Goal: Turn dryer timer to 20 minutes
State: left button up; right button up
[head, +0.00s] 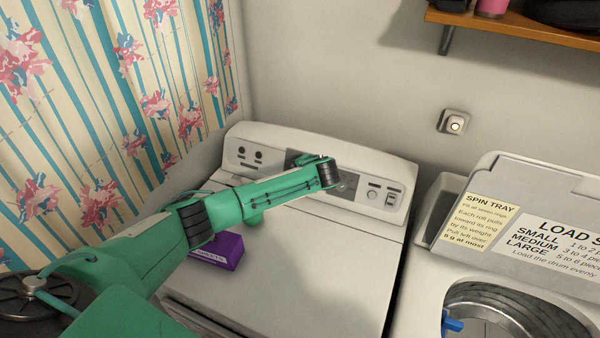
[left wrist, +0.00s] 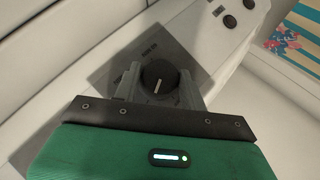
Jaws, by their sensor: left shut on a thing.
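The dryer (head: 285,265) is white, with a raised control panel along its back. The timer knob (left wrist: 160,76) is black with a pale pointer line and shows in the left wrist view on a grey dial plate (left wrist: 122,58). My left gripper (left wrist: 160,82) is shut on the knob, one finger on each side of it. The numbers on the plate are too small and shaded to read. In the head view my left arm reaches across the dryer top to the panel, and my left wrist hides the knob. My right gripper is not in view.
A purple box (head: 218,250) lies on the dryer top under my left arm. A washer with its lid raised (head: 550,195) stands at the right. A floral curtain (head: 120,110) hangs at the left. A shelf (head: 520,28) is above right.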

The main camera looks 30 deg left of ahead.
pick_arm(q)
jog(key=shift+m+y, duration=0.3)
dwell(0.5)
jog(key=o, duration=1)
jog(key=shift+d, duration=0.1)
jog(key=b+v, duration=0.4)
jog(key=v, duration=0.9)
jog(key=shift+s+d+r, duration=0.1)
jog(key=shift+s+d, duration=0.1)
jog(key=shift+s, duration=0.1)
jog(key=shift+r, duration=0.1)
